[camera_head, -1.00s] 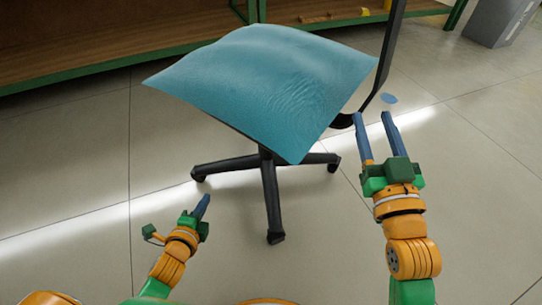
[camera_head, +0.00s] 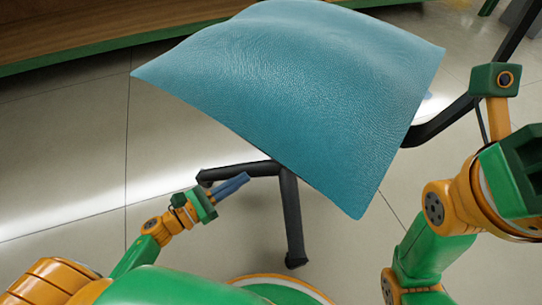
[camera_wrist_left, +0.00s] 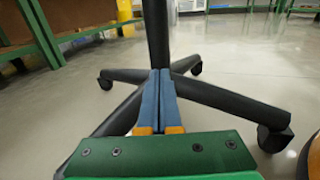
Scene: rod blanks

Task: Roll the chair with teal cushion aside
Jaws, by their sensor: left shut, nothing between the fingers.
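The chair has a teal cushion (camera_head: 300,90) that fills the middle of the head view. Its black five-armed base (camera_head: 290,215) shows below, and its black back support (camera_head: 440,122) rises at the right. My left gripper (camera_head: 245,180) is shut and empty, low beside the base under the cushion's left side. In the left wrist view its blue fingers (camera_wrist_left: 160,75) lie together in front of the black centre column (camera_wrist_left: 157,35), above the base legs; contact cannot be told. My right gripper (camera_head: 520,170) is at the right edge by the back support; its fingers are not visible.
A wooden shelf with a green frame (camera_head: 100,55) stands behind the chair at the upper left. The tiled floor (camera_head: 70,150) is clear to the left. Casters (camera_wrist_left: 272,138) stand on the floor in the left wrist view.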

